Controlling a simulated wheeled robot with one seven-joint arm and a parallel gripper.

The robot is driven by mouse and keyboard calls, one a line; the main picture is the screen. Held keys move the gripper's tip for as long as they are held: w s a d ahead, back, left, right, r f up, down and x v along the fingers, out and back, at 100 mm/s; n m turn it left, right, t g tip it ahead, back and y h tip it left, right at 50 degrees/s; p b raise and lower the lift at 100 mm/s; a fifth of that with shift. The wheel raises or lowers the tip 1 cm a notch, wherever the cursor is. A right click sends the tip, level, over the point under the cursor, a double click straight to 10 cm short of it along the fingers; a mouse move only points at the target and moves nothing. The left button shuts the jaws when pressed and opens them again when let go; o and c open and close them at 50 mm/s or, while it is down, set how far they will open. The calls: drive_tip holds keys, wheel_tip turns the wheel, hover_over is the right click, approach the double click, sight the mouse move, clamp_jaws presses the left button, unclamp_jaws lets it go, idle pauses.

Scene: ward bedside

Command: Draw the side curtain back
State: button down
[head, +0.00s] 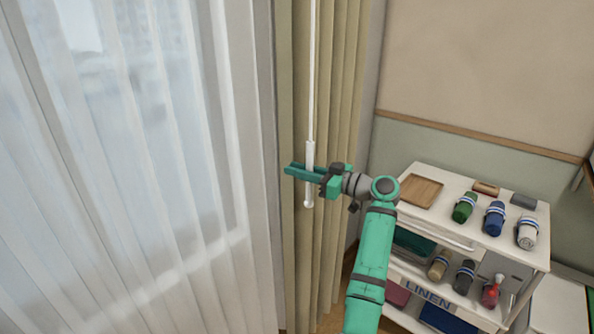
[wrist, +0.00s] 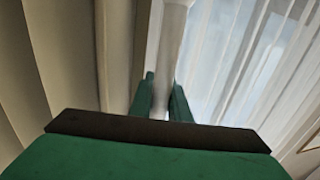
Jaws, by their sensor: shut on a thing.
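The side curtain (head: 345,80) is beige and hangs in gathered folds at the right edge of the window. A thin white wand (head: 311,90) hangs in front of it, with a thicker white handle at its lower end. My gripper (head: 302,171) is shut on the wand's handle, whose tip shows just below the fingers. In the wrist view the white wand (wrist: 172,40) runs up from between my green fingers (wrist: 161,98). The beige curtain (wrist: 60,60) fills the left of that view. The curtain's top is out of view.
A sheer white curtain (head: 130,180) covers the window on the left. My arm passes close to the cart's left side.

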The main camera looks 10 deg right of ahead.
drive_tip(key=shift+w+a+r, duration=0.2)
drive_tip(key=c, duration=1.7)
unclamp_jaws()
drive_tip(key=shift+w+f, duration=0.15)
drive_tip(key=shift+w, duration=0.05)
drive_tip(key=shift+o, duration=0.2)
drive_tip(key=v, duration=1.1)
drive_tip(key=shift+d, duration=0.25)
drive_tip(key=shift+s+a, duration=0.1)
drive_tip(key=shift+a, duration=0.05)
drive_tip(key=shift+f, duration=0.1)
